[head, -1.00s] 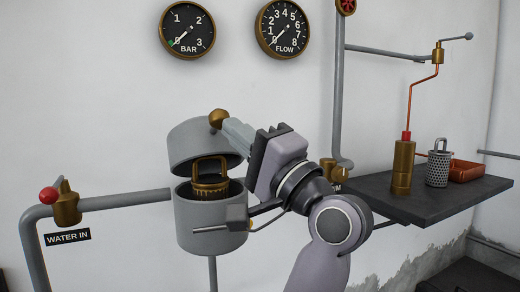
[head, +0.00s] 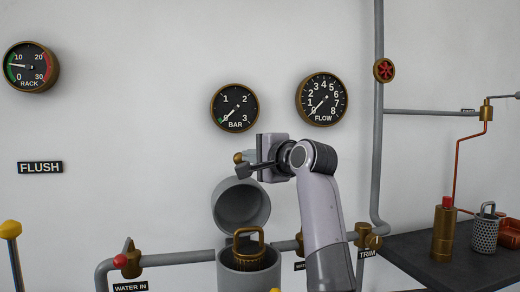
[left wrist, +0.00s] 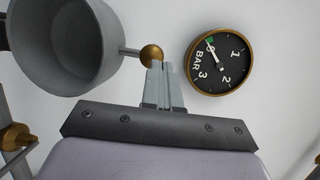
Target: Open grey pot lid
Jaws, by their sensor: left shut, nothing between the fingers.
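The grey pot (head: 248,281) is low in the middle of the head view, with a brass basket (head: 248,252) with a loop handle in its mouth. Its grey lid (head: 241,204) stands tipped up above the rim, hollow underside facing out; it also shows in the left wrist view (left wrist: 72,50). A brass ball knob (left wrist: 151,54) sits on a short rod from the lid. My left gripper (head: 248,156) is above the lid; its fingertips (left wrist: 161,68) are shut and empty, right beside the knob. I cannot tell whether they touch it. My right gripper is not in view.
The BAR gauge (head: 235,108) and FLOW gauge (head: 322,99) hang on the wall behind. A grey pipe with the WATER IN valve (head: 128,260) runs left of the pot. A dark shelf (head: 420,252) at right carries a brass cylinder (head: 444,232) and a perforated canister (head: 485,232).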

